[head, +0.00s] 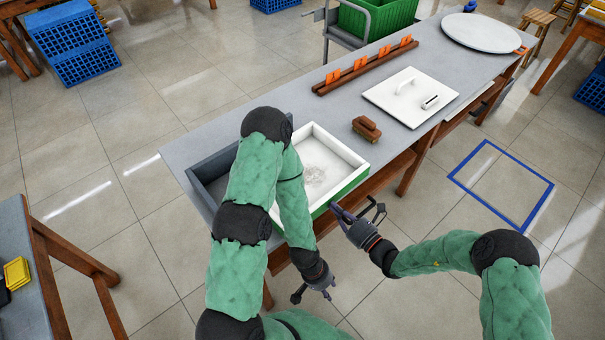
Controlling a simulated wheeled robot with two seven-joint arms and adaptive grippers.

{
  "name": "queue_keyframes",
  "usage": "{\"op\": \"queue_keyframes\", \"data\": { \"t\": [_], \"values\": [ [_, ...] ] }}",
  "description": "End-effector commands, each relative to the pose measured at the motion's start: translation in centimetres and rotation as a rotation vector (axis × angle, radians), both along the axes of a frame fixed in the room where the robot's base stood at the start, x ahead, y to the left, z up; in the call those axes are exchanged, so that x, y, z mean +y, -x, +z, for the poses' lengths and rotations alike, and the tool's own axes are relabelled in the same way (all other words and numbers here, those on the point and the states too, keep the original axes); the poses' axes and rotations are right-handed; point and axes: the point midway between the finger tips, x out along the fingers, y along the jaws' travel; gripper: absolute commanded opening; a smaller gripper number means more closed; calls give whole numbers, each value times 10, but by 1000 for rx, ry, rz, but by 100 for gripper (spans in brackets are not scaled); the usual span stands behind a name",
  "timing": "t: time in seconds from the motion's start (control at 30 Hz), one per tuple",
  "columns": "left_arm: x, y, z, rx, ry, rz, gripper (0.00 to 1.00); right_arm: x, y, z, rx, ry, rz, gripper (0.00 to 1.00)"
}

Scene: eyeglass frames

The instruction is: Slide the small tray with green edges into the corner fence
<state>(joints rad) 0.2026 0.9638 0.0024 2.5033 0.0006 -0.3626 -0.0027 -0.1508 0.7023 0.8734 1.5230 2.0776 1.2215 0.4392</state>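The small tray (350,184) has a white inside and green outer edges, with pale material in its middle. It lies at the near left end of the long grey table. The dark grey corner fence (205,190) stands at the table's left end, to the left of the tray; my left arm hides part of both and any gap between them. My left gripper (316,294) is open and empty, low in front of the table. My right gripper (358,207) is open, close to the tray's near right green side; I cannot tell whether a finger touches it.
On the table (225,131) are a brown brush-like block (367,129), a white board with a handle (410,97), a brown rail with orange clips (365,67) and a round white disc (483,33). A side table (22,250) stands at lower left.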

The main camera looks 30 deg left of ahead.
Motion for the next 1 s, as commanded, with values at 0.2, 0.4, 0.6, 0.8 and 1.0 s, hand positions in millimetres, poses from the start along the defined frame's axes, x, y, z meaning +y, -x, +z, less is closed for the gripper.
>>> {"op": "queue_keyframes", "data": {
  "t": [0.2, 0.4, 0.6, 0.8, 1.0],
  "values": [
    [0, 0, 0, 0, 0, 0, 40, 2, -1, 0, 0, 0, 0, 0],
    [0, 0, 0, 0, 0, 0, 40, 4, -1, 0, 0, 0, 0, 0],
    [0, 0, -1, 0, 0, 0, 40, 10, -3, 0, -1, 0, 2, 0],
    [0, 0, -2, 0, 0, 0, 40, 20, -7, 0, -2, 0, 1, 0],
    [0, 0, -3, 0, 0, 0, 40, 30, -10, 0, -1, -1, 2, 0]
  ]
}}
